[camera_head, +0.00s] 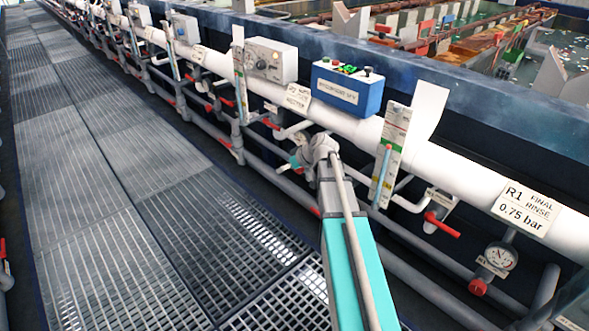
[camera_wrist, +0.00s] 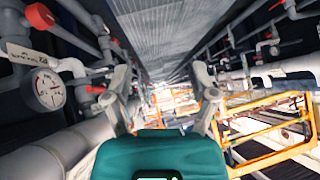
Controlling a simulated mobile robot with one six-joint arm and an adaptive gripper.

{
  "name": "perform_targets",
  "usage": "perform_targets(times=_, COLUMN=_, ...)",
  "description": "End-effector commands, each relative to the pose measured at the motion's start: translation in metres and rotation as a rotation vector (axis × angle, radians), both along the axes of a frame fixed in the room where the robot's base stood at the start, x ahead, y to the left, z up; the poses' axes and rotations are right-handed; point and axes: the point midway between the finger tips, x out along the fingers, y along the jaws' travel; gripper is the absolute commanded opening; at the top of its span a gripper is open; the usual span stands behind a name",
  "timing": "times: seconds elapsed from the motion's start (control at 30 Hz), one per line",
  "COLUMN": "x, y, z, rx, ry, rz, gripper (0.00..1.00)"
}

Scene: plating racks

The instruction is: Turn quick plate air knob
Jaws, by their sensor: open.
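Several red valve handles and knobs sit along the pipes; one red handle (camera_head: 441,224) is right of my arm in the head view. No label readable here says quick plate air, so I cannot tell which one is that knob. In the wrist view a red round knob (camera_wrist: 40,16) is at the upper left, above a white gauge (camera_wrist: 48,88), with another red handle (camera_wrist: 96,89) beside it. My gripper (camera_wrist: 160,70) is open and empty, its fingers apart and pointing along the walkway. In the head view its fingers are mostly hidden by my arm.
A blue button box (camera_head: 346,98) and a grey dial box (camera_head: 270,60) sit above the thick white pipe (camera_head: 450,170). A gauge (camera_head: 501,257) hangs under the final rinse label (camera_head: 526,208). The grating walkway (camera_head: 110,170) at left is clear.

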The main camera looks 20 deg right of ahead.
Motion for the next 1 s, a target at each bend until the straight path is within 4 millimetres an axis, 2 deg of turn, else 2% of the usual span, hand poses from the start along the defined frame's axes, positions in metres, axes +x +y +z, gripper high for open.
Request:
perform_targets(times=0.03, x=0.004, y=-0.005, z=-0.01, rx=0.002, ry=-0.013, rz=0.0, gripper=0.74)
perform_targets(times=0.27, x=0.023, y=-0.034, z=-0.037, rx=0.007, ry=-0.103, rz=-0.009, gripper=0.74)
perform_targets(times=0.6, x=0.051, y=-0.091, z=-0.078, rx=-0.002, ry=-0.264, rz=-0.039, gripper=0.74)
perform_targets(times=1.0, x=0.073, y=-0.159, z=-0.118, rx=-0.036, ry=-0.43, rz=-0.091, gripper=0.74)
